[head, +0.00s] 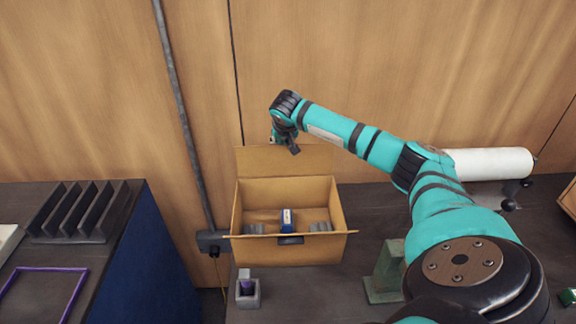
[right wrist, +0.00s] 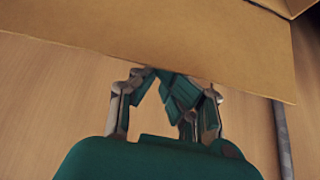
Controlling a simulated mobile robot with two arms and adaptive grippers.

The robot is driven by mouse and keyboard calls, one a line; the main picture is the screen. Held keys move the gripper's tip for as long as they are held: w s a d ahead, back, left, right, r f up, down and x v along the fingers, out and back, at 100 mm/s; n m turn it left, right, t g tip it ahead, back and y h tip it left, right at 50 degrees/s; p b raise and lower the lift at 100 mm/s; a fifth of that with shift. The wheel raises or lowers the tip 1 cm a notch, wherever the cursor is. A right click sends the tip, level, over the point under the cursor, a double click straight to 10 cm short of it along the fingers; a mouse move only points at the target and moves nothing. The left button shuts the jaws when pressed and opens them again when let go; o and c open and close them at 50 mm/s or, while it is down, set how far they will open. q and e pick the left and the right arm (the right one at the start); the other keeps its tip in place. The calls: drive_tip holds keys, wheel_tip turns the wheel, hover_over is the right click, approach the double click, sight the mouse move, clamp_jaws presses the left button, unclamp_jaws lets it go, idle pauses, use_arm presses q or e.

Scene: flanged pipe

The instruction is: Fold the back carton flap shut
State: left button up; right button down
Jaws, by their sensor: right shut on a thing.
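The open cardboard carton (head: 253,192) stands on the dark worktop. Its back flap (head: 262,162) stands up from the rear edge and also fills the upper part of the right wrist view (right wrist: 130,35). My right gripper (head: 290,143) is at the flap's top edge. In the right wrist view its fingers (right wrist: 172,88) are close together at that edge, shut on the flap. The gripper's contact with the flap is partly hidden in the head view. My left gripper is in neither view.
A blue and white item (head: 287,220) and grey pieces sit inside the carton. A green stand (head: 384,275) and a white roll (head: 490,163) are to the right. A small grey holder (head: 248,290) is in front. A wooden wall (head: 330,60) is close behind.

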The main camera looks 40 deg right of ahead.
drive_tip(key=shift+g, duration=0.3)
drive_tip(key=shift+s+a+f+p, duration=0.15)
drive_tip(key=shift+s+a+f, duration=0.3)
drive_tip(key=shift+s, duration=0.2)
drive_tip(key=shift+s+a+f+p, duration=0.1)
drive_tip(key=shift+s+a+f, duration=0.3)
drive_tip(key=shift+s+a, duration=0.25)
drive_tip(key=shift+s+a+f+p, duration=0.15)
drive_tip(key=shift+s+a+f, duration=0.25)
drive_tip(key=shift+s, duration=0.3)
drive_tip(key=shift+s+a+f, duration=0.15)
drive_tip(key=shift+s+a, duration=0.65)
drive_tip(key=shift+w+d+r+p, duration=0.1)
drive_tip(key=shift+r+p, duration=0.15)
drive_tip(key=shift+p, duration=0.05)
drive_tip(key=shift+w+r+p, duration=0.1)
drive_tip(key=shift+r+p, duration=0.4)
drive_tip(key=shift+r, duration=0.3)
wheel_tip(320, 180, up, 6)
drive_tip(key=p, duration=0.4)
hover_over(286, 159)
drive_tip(key=s+a, duration=0.2)
drive_tip(key=shift+s+a+r, duration=0.2)
drive_tip(key=shift+f, duration=0.1)
